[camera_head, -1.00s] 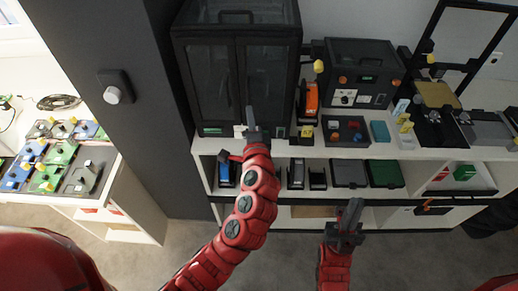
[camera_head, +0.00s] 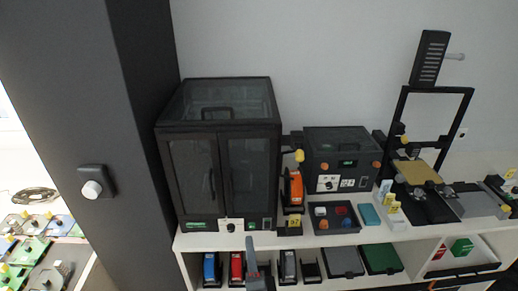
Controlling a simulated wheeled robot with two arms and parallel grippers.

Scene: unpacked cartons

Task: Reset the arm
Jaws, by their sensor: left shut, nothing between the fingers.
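My left gripper (camera_head: 252,256) shows at the bottom of the head view, in front of the white shelf's front edge. Its dark fingers point upward and are shut with nothing between them. Most of my left arm is below the picture. My right gripper is not in the picture.
A white shelf (camera_head: 310,241) bears a dark two-door cabinet (camera_head: 233,178), a smaller black box machine (camera_head: 343,163) and a 3D printer frame (camera_head: 401,130). Bins stand on the lower level. A dark column (camera_head: 80,120) stands at left, with green boards (camera_head: 30,250) beyond it.

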